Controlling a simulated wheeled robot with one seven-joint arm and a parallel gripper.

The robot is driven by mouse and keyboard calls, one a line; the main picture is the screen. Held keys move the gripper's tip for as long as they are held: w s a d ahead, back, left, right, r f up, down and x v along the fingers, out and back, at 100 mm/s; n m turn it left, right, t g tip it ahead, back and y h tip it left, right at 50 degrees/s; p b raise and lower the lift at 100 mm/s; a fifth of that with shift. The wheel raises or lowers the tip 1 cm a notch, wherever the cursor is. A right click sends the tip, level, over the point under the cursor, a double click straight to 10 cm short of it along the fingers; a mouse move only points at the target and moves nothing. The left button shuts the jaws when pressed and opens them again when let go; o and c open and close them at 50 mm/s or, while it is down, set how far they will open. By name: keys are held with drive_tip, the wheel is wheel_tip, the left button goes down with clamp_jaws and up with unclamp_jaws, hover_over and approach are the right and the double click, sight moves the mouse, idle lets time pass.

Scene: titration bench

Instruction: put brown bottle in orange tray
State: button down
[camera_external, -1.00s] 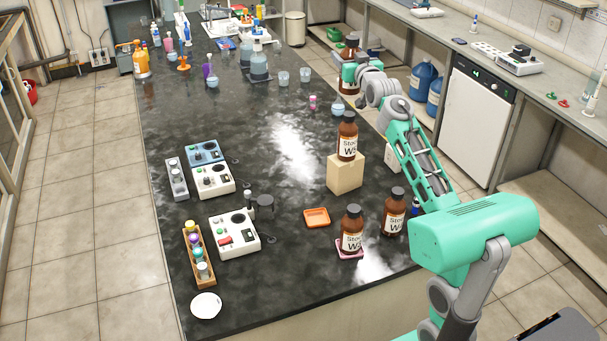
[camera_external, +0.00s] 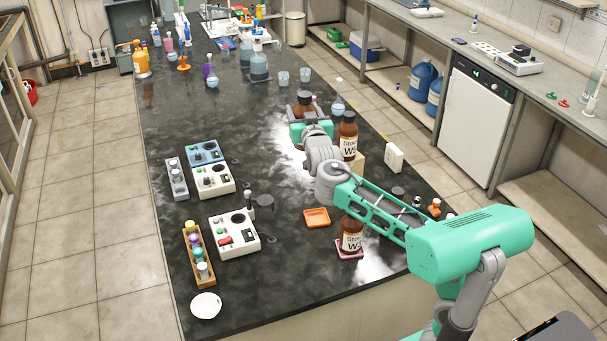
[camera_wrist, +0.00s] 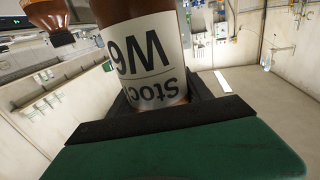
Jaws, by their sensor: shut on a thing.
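My gripper (camera_external: 304,120) is shut on a brown bottle (camera_external: 304,105) and holds it above the black bench, left of the beige block. In the wrist view the held bottle (camera_wrist: 150,50) fills the middle, its label upside down in the picture, between the black jaws (camera_wrist: 165,103). The small orange tray (camera_external: 317,217) lies on the bench nearer the camera, and looks empty. A second brown bottle (camera_external: 348,136) stands on the beige block. A third (camera_external: 352,238) stands on a pink tray (camera_external: 350,253), its top partly behind my arm. A fourth is mostly hidden; its dark cap (camera_external: 398,192) shows.
The beige block (camera_external: 360,158) stands close to the right of my gripper. White and blue instruments (camera_external: 232,235) and a wooden vial rack (camera_external: 199,255) stand on the left. Glassware (camera_external: 259,68) stands at the back.

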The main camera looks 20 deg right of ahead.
wheel_tip(320, 180, down, 27)
drive_tip(key=b, duration=0.1)
drive_tip(key=shift+r, duration=0.15)
drive_tip(key=c, duration=0.9)
unclamp_jaws()
drive_tip(key=o, duration=0.5)
drive_tip(key=shift+c, duration=0.2)
drive_tip(key=s+a+b, duration=0.1)
drive_tip(key=s+a, duration=0.1)
drive_tip(key=s, duration=1)
drive_tip(key=shift+w+r, duration=0.1)
